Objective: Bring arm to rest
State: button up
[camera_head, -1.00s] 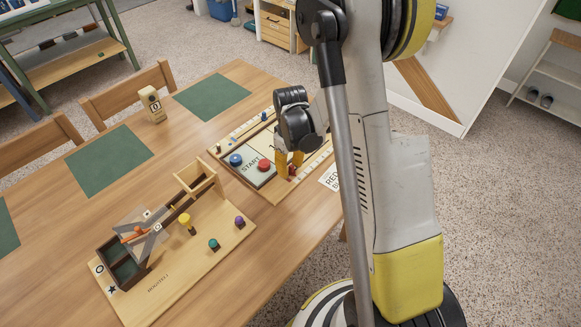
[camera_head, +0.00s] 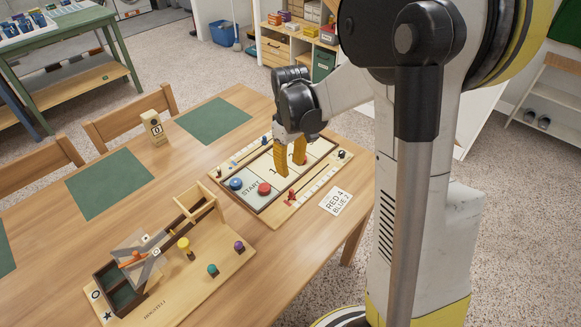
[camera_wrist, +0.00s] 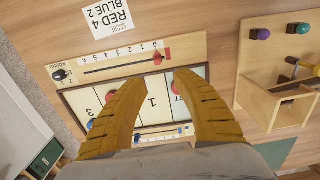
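My gripper (camera_head: 290,158) is above the shuffleboard-like game board (camera_head: 262,218) on the wooden table, its two yellow fingers apart with nothing between them. In the wrist view, my gripper (camera_wrist: 155,100) is open over the board's numbered lane. A blue puck (camera_head: 236,184) and a red puck (camera_head: 264,189) lie by the START area. A red slider marker (camera_head: 291,195) stands on the scale along the board's near side; the red marker (camera_wrist: 163,56) is near the 0 end in the wrist view. My fingers hide part of the lane.
A score card (camera_head: 336,201) reading RED 4, BLUE 2 lies right of the board. A wooden bagatelle game (camera_head: 165,305) with coloured pegs stands at the front left. Green mats (camera_head: 108,183), a small wooden counter block (camera_head: 154,127) and chairs (camera_head: 130,117) are farther back. Space above the table is open.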

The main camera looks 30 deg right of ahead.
jog(key=s+a+r+m+t, duration=0.4)
jog(key=s+a+r+t, duration=0.3)
jog(key=s+r, duration=0.5)
jog(key=s+a, duration=0.2)
jog(key=s, duration=0.1)
jog(key=shift+s+a+r, duration=0.2)
jog(key=shift+s+r, duration=0.1)
jog(key=shift+r, duration=0.1)
dwell(0.5)
